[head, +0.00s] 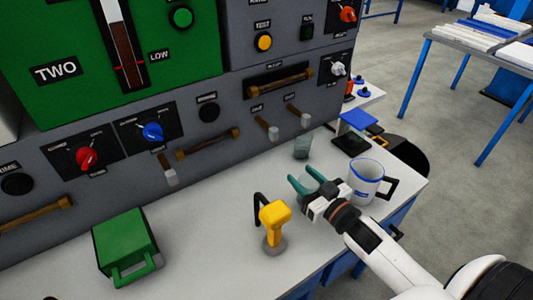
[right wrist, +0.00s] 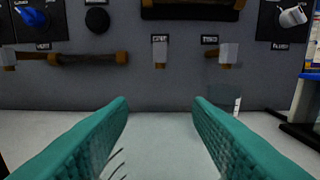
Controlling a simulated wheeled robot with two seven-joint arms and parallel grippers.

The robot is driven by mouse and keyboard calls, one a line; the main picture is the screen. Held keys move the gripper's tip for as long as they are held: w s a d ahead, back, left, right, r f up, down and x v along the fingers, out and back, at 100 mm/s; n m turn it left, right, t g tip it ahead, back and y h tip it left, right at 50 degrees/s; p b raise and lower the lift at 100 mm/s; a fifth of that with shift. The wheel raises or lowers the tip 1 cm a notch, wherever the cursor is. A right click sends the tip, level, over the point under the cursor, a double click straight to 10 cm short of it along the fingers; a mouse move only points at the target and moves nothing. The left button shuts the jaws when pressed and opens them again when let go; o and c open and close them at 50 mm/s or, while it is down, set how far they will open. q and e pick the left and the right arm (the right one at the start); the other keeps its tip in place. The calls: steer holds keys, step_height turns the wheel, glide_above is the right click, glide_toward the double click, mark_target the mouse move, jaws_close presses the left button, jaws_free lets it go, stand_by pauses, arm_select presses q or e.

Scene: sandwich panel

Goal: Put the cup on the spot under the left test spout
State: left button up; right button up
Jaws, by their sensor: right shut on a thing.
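A clear greenish cup (head: 303,147) stands upright on the bench near the panel, at the right test spout (head: 303,117). It shows faintly in the right wrist view (right wrist: 224,78), beyond the right fingertip. The left test spout (head: 267,128) juts from the panel to its left; in the right wrist view this spout (right wrist: 160,55) is ahead between the fingers. My right gripper (head: 302,180) is low over the bench, in front of that cup and apart from it. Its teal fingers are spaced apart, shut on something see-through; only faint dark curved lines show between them. My left gripper is out of view.
A white jug with a blue rim (head: 366,182) stands close right of my right gripper. A yellow-headed tool (head: 274,218) stands front left of it. A green box (head: 126,247) is further left. Bench between box and tool is clear.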

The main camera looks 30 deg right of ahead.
steer(key=w, duration=0.6)
steer(key=shift+w+a+r, duration=0.2)
steer(key=shift+a, duration=0.2)
steer(key=w, duration=0.4)
steer(key=shift+w+a+f, duration=0.1)
steer(key=shift+w+a, duration=0.25)
steer(key=shift+w, duration=0.5)
steer(key=w, duration=0.2)
steer(key=shift+w+a, duration=0.25)
steer(key=shift+w, duration=0.05)
steer(key=shift+w+a+f, duration=0.1)
steer(key=shift+w+f, duration=0.25)
steer(key=shift+f, duration=0.45)
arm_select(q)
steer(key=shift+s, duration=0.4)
arm_select(e)
steer(key=shift+s, duration=0.1)
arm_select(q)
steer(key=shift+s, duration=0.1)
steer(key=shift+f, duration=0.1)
arm_select(e)
steer(key=shift+f, duration=0.1)
